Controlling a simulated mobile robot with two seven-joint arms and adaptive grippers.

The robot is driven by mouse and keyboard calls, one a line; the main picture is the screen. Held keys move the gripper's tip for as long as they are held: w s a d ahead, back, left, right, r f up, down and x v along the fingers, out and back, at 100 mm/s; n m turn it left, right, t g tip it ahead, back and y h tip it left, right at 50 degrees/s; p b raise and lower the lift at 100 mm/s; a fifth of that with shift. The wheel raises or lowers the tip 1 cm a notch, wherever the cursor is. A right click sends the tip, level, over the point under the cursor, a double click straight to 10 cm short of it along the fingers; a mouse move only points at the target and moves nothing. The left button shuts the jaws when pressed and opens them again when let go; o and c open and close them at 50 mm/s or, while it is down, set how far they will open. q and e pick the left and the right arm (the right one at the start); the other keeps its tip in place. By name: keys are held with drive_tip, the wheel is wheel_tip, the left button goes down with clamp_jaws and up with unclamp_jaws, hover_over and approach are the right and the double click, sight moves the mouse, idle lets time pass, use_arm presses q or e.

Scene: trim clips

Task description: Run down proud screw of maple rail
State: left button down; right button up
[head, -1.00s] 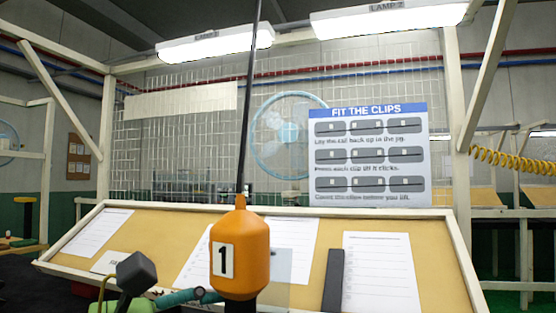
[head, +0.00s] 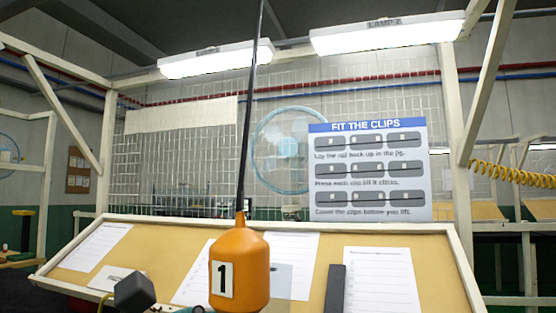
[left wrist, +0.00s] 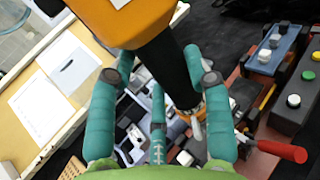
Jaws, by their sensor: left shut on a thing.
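The orange driver (head: 240,270), marked 1, hangs upright from a dark rod or cord in the head view. Its orange body (left wrist: 135,18) and black lower part (left wrist: 168,70) show in the left wrist view. My left gripper (left wrist: 158,78) has its teal fingers closed around the black part. In the head view only a sliver of the teal fingers shows at the bottom edge. The driver's tip is hard to make out. I cannot pick out the maple rail or its proud screw. My right gripper is in neither view.
Below the fingers lie cluttered grey and white parts (left wrist: 130,128). A red-handled tool (left wrist: 282,150) lies to the right, near dark button boxes (left wrist: 296,95). A sloped board (head: 140,240) with papers stands behind the driver. A clip poster (head: 370,172) hangs beyond.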

sight(203, 302)
use_arm(q)
drive_tip(key=shift+s+f+b, duration=0.1)
drive_tip(key=shift+f+b, duration=0.45)
drive_tip(key=shift+f, duration=0.1)
idle(1.0)
drive_tip(key=shift+r+p, duration=0.95)
drive_tip(key=shift+r, duration=0.3)
drive_tip(key=shift+r+p, duration=1.35)
drive_tip(key=shift+r, duration=0.65)
